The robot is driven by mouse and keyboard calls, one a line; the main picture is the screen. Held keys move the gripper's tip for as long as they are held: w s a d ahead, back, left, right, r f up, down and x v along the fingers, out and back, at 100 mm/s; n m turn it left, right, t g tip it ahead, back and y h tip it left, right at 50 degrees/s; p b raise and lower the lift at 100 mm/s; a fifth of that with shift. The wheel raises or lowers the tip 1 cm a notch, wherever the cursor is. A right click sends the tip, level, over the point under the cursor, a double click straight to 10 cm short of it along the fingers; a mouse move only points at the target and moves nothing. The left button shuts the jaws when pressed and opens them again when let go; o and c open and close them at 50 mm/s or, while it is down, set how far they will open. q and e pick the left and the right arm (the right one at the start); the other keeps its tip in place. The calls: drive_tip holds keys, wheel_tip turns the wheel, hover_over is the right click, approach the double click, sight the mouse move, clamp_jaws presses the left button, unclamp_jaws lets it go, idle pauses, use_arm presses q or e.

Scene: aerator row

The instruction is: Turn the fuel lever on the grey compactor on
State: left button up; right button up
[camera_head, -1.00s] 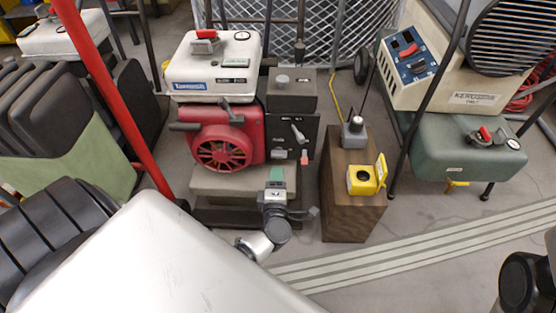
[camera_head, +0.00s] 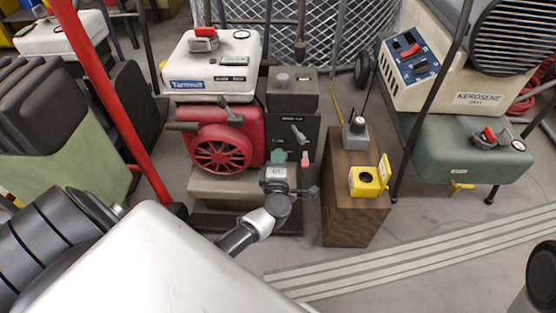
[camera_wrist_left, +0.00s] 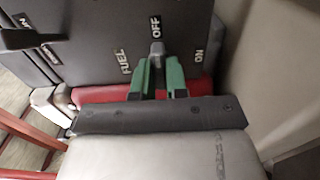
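The compactor shows in the head view with a white tank (camera_head: 212,80), a red engine (camera_head: 215,142) and a dark front panel (camera_head: 292,120). My left gripper (camera_head: 278,158) is at the lower part of this panel. In the left wrist view the panel carries the words FUEL, OFF and ON. The grey fuel lever (camera_wrist_left: 156,48) points at OFF, with ON off to the right. The green fingertips of my left gripper (camera_wrist_left: 158,66) stand just below the lever's tip, one on each side, with a narrow gap between them. Contact with the lever cannot be told.
A wooden box (camera_head: 352,215) with a yellow switch box (camera_head: 367,180) stands right of the compactor. A kerosene heater with a green tank (camera_head: 465,150) is farther right. A red bar (camera_head: 125,120) rises at the left. Striped floor (camera_head: 420,255) is clear in front.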

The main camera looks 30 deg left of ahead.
use_arm(q)
clamp_jaws()
